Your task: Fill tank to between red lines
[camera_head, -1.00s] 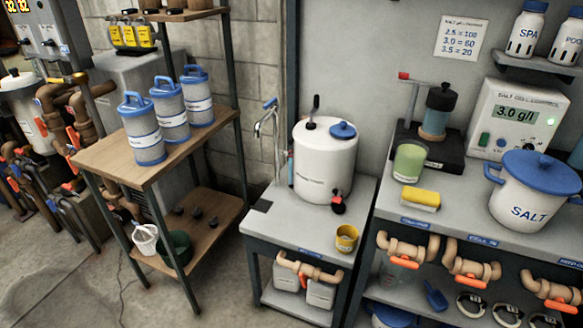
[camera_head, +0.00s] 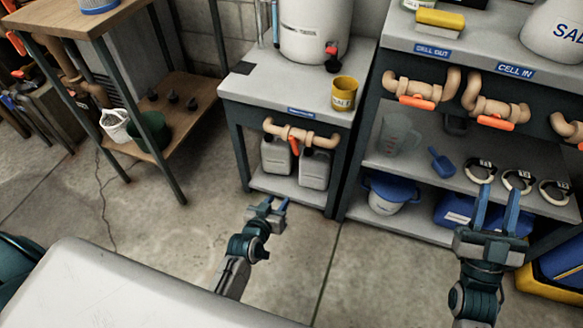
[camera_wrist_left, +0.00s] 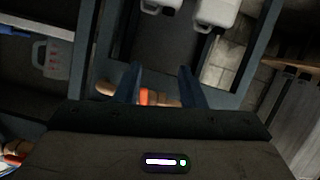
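A white tank (camera_head: 313,30) with a red tap (camera_head: 332,52) low on its side stands on the grey bench; its top is out of the head view now. A yellow cup (camera_head: 344,93) with writing on it stands on the bench near its front right edge. My left gripper (camera_head: 277,203) is in front of this bench, over the floor, empty. Its two fingers (camera_wrist_left: 160,85) stand apart in the left wrist view. My right gripper (camera_head: 498,210) is in front of the right bench, its two blue fingers apart, with nothing between them. No red lines are visible.
A tan pipe with an orange valve handle (camera_head: 295,140) runs along the tank bench's front, above two white canisters (camera_head: 277,155). A clear measuring jug (camera_head: 397,135) and a blue scoop (camera_head: 440,160) are on the right bench's shelf. A wooden shelf rack (camera_head: 180,97) stands left. Floor between is clear.

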